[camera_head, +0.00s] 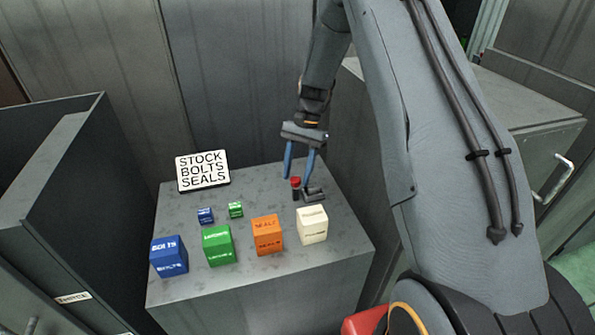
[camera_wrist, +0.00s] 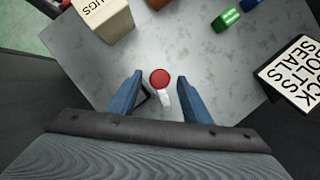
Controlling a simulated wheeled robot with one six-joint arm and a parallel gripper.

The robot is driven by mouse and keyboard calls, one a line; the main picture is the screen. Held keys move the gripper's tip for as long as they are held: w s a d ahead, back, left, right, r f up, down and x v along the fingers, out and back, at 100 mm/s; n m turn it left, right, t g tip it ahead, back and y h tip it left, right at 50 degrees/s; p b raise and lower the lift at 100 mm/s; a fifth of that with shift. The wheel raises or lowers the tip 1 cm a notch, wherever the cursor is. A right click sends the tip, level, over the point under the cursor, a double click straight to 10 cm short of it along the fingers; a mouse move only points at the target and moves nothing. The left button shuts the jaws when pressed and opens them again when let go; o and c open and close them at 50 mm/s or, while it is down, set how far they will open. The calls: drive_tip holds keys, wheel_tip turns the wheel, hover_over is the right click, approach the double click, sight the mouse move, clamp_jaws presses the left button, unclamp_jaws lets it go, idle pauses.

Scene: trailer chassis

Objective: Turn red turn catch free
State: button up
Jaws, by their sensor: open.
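The red turn catch shows as a red round knob (camera_head: 296,181) on a dark post, on the grey cabinet top near its back right side. In the wrist view the red knob (camera_wrist: 160,79) lies between and just past my fingertips, with a pale piece below it. My gripper (camera_head: 300,180) points down over it with its two blue fingers apart. In the wrist view my gripper (camera_wrist: 158,75) is open and empty, with a gap on each side of the knob. A dark bracket (camera_head: 313,195) sits just right of the knob. I cannot tell how the catch is turned.
A cream box (camera_head: 312,225), an orange box (camera_head: 267,235), a green box (camera_head: 218,245) and a blue box (camera_head: 169,257) stand along the front. Small blue (camera_head: 205,215) and green (camera_head: 236,209) blocks lie behind them. A sign (camera_head: 203,170) stands at the back left. A wall rises behind.

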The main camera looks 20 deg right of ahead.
drive_tip(key=shift+f, duration=0.1)
drive_tip(key=c, duration=1)
drive_tip(key=n+b, duration=0.1)
drive_tip(key=n+h, duration=0.1)
drive_tip(key=shift+w+a+f+n+g+b, duration=0.1)
drive_tip(key=shift+a+n+g+b, duration=0.1)
drive_tip(key=shift+n+g+b, duration=0.15)
drive_tip(key=shift+n+b, duration=0.3)
drive_tip(key=shift+n, duration=0.75)
drive_tip(key=o, duration=1)
drive_tip(key=shift+h, duration=0.3)
drive_tip(key=shift+r, duration=0.2)
